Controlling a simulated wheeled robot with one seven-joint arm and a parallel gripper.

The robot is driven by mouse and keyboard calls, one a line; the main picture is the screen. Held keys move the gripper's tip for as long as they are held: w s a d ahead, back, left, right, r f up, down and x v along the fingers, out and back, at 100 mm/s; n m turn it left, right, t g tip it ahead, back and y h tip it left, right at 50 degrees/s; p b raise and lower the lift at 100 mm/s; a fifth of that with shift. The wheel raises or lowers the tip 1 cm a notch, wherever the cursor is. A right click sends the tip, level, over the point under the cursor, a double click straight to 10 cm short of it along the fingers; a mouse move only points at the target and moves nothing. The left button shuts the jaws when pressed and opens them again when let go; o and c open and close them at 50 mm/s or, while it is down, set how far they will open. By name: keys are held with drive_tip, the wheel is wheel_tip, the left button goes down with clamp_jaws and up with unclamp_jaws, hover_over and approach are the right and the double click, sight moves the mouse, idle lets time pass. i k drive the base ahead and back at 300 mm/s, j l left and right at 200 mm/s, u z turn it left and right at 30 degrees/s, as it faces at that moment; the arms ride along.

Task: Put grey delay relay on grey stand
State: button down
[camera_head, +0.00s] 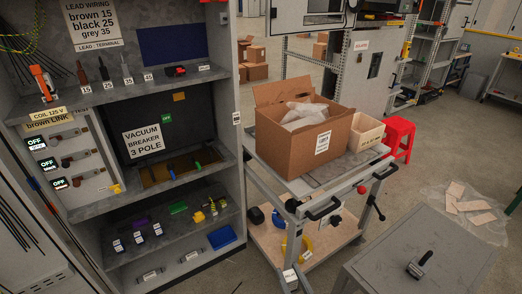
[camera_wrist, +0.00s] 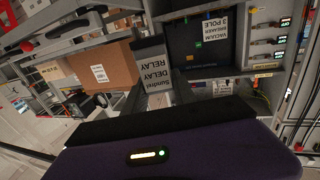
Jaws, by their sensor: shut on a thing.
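In the wrist view, a grey box labelled "DELAY RELAY" (camera_wrist: 152,70) sits at the fingers of my gripper (camera_wrist: 150,98), which is shut on it. The label appears upside down there. The purple body of my gripper fills the lower part of that view, and its fingers are partly hidden. My gripper and the relay do not show in the head view. A low grey-topped stand (camera_head: 385,262) is at the lower right of the head view, with a small black handled object (camera_head: 420,265) on it. I cannot tell for sure that this is the grey stand of the task.
An open grey cabinet (camera_head: 225,150) with shelves of leads and small parts stands at the left. A cart (camera_head: 345,184) carries a large cardboard box (camera_head: 303,128) and a smaller one. A red stool (camera_head: 399,137) is behind it. Cardboard pieces (camera_head: 470,204) lie on the floor at right.

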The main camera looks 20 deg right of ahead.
sight(445, 265)
drive_tip(key=k+l, duration=0.15)
drive_tip(key=l, duration=0.3)
drive_tip(key=k+l+u, duration=0.15)
drive_tip(key=l, duration=0.3)
drive_tip(key=k+l, duration=0.25)
drive_tip(key=l, duration=0.2)
drive_tip(key=k+l+u, duration=0.1)
drive_tip(key=l, duration=0.3)
drive_tip(key=k+l, duration=0.3)
drive_tip(key=l, duration=0.5)
drive_tip(key=k+l+u, duration=0.1)
drive_tip(key=l, duration=0.95)
drive_tip(key=k+l+u, duration=0.1)
drive_tip(key=l, duration=0.45)
drive_tip(key=i, duration=0.25)
